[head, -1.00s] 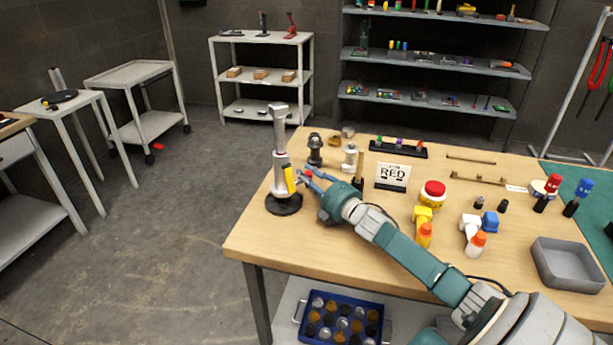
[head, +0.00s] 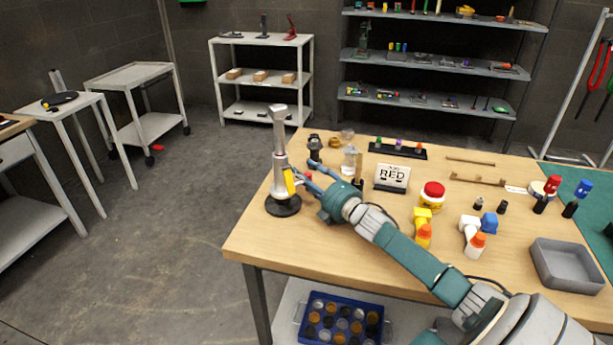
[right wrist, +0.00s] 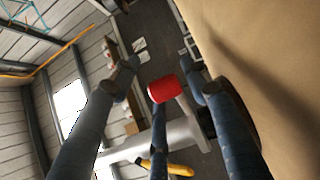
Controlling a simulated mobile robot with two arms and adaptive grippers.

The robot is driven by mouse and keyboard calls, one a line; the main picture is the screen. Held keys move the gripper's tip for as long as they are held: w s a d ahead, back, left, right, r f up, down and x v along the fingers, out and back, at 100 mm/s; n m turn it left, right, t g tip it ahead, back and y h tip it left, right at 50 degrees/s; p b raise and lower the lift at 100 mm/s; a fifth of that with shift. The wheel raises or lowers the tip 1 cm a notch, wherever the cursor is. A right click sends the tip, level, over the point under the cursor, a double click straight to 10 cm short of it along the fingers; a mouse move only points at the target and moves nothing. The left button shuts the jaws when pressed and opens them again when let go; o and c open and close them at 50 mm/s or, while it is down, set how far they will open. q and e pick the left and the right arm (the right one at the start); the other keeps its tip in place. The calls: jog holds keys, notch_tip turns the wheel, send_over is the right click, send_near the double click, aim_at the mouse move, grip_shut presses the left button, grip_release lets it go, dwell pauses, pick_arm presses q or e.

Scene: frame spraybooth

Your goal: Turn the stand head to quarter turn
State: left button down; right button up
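The stand (head: 280,160) is a pale metal column on a round black base (head: 284,205), upright at the table's left corner. Its head (head: 277,112) is on top, and a yellow part (head: 290,181) is on its side. My right gripper (head: 306,172) is just right of the column, its fingers spread. In the right wrist view, a red knob (right wrist: 163,89) shows between the spread fingers (right wrist: 160,70), with a gap at both sides. The pale column (right wrist: 165,139) and yellow part (right wrist: 178,168) are beyond. My left gripper is out of view.
Small fittings (head: 349,158) stand close behind my right gripper. The table's left edge is close to the stand.

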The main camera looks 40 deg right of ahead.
jog(key=shift+f, duration=0.2)
jog(key=shift+s+f, duration=0.1)
jog(key=shift+s, duration=0.2)
jog(key=s, duration=1.1)
jog(key=shift+s+a+r, duration=0.1)
jog(key=shift+s+r, duration=0.1)
jog(key=shift+s, duration=0.05)
